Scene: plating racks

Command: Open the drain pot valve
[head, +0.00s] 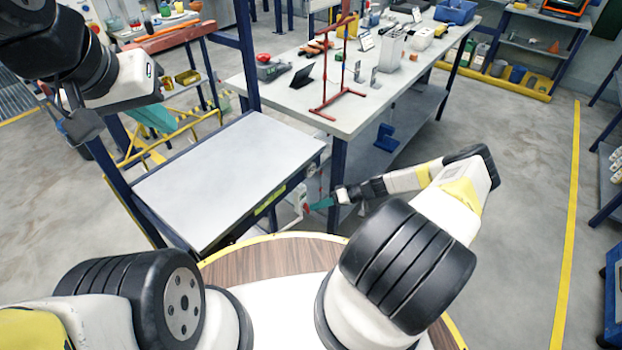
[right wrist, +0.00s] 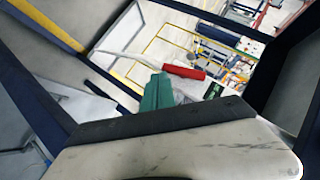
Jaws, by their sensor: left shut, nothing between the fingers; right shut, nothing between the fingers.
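A red handle (right wrist: 185,72), which looks like the drain pot valve's lever, sits on a pale pipe (right wrist: 125,57) in the right wrist view. In the head view the pale pipe (head: 298,196) stands by the right end of the grey-topped bench. My right gripper (head: 314,206), with teal fingers, is shut and empty beside it. In the right wrist view its fingertips (right wrist: 160,78) are right next to the handle's left end; I cannot tell whether they touch. My left gripper (head: 152,115) is shut and empty at the upper left, well away from the valve. The pot itself is not clearly visible.
The grey-topped bench (head: 220,170) with dark blue posts stands in front of me. A long table (head: 345,110) with a red stand (head: 333,100) is behind it. A yellow frame (head: 165,140) stands at left. The floor (head: 510,180) at right is clear.

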